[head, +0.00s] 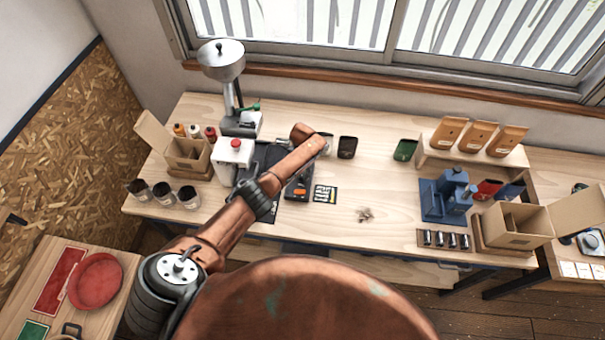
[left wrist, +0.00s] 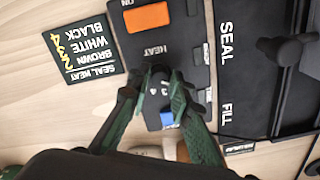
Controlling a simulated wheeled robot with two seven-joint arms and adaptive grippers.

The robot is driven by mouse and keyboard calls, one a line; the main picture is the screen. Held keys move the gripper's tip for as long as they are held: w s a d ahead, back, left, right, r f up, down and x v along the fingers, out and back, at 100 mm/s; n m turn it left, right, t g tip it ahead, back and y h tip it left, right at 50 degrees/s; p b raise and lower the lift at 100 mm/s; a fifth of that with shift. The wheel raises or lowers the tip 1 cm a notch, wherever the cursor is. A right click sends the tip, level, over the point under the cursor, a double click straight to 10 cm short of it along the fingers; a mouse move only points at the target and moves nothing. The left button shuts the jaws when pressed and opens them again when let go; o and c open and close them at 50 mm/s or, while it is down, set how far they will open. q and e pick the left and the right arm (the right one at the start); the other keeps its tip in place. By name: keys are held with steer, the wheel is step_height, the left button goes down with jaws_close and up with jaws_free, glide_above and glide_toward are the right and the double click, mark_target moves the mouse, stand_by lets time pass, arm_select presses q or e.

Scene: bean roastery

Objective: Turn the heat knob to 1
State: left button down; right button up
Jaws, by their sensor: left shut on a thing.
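The dark control panel (left wrist: 190,28) lies under my left gripper in the left wrist view, with the word HEAT and an orange switch (left wrist: 147,17) marked ON. My left gripper (left wrist: 163,82) has its green-black fingers closed together just by the HEAT label, on the heat knob. The fingers hide most of the knob, so its setting cannot be read. A few white dial marks and a blue patch (left wrist: 167,118) show between the fingers. In the head view the panel (head: 297,188) is partly behind my left arm. My right gripper is not in view.
A black card (left wrist: 82,48) lists seal heat numbers for brown, white and black. The black plate (left wrist: 250,85) marked SEAL and FILL lies beside the panel. A grinder (head: 222,62), open boxes (head: 188,150) and dark cups (head: 347,147) stand around.

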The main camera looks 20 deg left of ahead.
mark_target(302, 176)
arm_select(q)
steer(key=shift+n, duration=0.6)
steer(key=c, duration=1.7)
jaws_free()
steer(key=shift+c, duration=0.2)
step_height(302, 176, up, 12)
